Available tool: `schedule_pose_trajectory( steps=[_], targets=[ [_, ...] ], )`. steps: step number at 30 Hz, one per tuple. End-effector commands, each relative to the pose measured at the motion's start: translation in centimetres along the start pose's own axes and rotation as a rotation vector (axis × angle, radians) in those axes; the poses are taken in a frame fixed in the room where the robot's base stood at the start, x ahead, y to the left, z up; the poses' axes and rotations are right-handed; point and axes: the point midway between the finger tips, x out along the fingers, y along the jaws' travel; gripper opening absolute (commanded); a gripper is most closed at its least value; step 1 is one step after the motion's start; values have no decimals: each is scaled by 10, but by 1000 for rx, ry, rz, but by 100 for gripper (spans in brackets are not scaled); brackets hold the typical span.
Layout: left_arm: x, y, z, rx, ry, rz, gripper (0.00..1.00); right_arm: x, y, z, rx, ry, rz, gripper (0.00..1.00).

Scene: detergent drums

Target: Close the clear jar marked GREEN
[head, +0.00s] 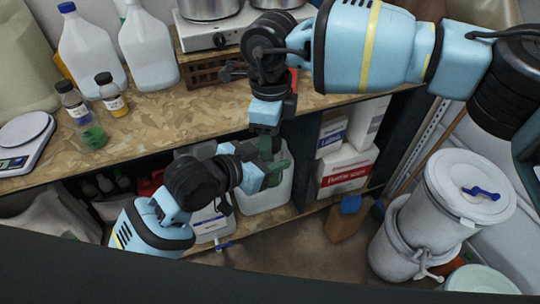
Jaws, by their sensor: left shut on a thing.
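My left gripper (266,174), low in the middle of the head view, is shut on a dark green thing (272,159) in front of the lower shelf. Its label is too small and hidden to read, so I cannot tell if it is the jar marked GREEN. My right gripper (266,138) points down from above, just over this thing; whether it touches it or holds a lid is unclear.
Large white jugs (95,50) and a scale (24,137) stand on the bench (170,110). A hotplate (212,37) with pots is at the back. Boxes (346,168) and a white jug (268,199) fill the lower shelf. White drums (462,195) stand at right.

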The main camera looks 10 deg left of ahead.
Motion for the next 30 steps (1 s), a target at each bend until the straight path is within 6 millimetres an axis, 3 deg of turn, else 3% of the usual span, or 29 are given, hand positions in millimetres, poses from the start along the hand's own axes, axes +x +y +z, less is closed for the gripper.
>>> schedule_pose_trajectory(
  steps=[3, 14, 30],
  targets=[
    [0, 0, 0, 0, 1, 0, 0, 0, 0, 0, -1, 0, 0, 65],
    [0, 0, 0, 0, 1, 0, 0, -10, 0, 1, -2, -2, -1, 65],
    [0, 0, 0, 0, 1, 0, 0, -104, 0, 0, -1, -1, -2, 65]
  ],
)
